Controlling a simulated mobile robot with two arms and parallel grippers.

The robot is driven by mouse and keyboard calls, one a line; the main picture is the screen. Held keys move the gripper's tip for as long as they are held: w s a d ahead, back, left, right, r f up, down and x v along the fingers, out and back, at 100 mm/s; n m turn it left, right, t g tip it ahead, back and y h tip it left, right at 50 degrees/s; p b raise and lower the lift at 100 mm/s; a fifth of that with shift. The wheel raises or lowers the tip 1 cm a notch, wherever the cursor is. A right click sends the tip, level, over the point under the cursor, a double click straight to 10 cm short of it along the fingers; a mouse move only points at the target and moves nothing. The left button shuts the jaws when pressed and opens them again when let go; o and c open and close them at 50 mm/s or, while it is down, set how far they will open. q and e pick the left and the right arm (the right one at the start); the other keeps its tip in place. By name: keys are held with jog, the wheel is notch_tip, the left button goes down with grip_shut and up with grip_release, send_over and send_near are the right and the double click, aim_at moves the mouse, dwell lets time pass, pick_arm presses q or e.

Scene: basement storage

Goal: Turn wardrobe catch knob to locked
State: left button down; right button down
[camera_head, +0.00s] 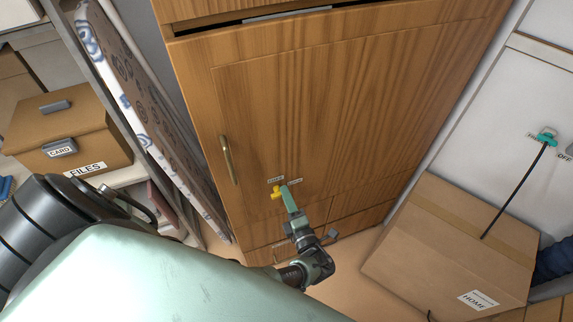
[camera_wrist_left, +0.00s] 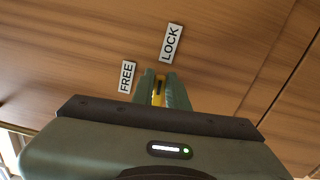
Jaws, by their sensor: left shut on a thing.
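The wardrobe (camera_head: 310,110) has a brown wood-grain door with a small yellow catch knob (camera_head: 277,193) low on it. My left gripper (camera_head: 287,191) is at the knob with its green fingers shut on it. In the left wrist view the yellow knob (camera_wrist_left: 159,92) shows between the two fingertips (camera_wrist_left: 161,88), which hide part of it. A FREE label (camera_wrist_left: 126,76) is left of the fingers, and a LOCK label (camera_wrist_left: 171,42) is above them. The visible strip of knob points roughly up, and its exact setting is hard to tell. My right gripper is not in view.
A vertical handle (camera_head: 229,159) is on the door left of the knob. A cardboard box (camera_head: 450,245) stands at the right, close to the wardrobe. A patterned panel (camera_head: 140,95) and a shelf with a FILES box (camera_head: 70,130) are at the left.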

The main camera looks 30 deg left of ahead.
pick_arm(q)
jog(key=shift+f+m, duration=0.1)
jog(key=shift+m, duration=0.4)
jog(key=c, duration=1.4)
grip_release()
jog(key=v, duration=0.8)
jog(key=shift+b, duration=0.3)
jog(key=shift+a, duration=0.1)
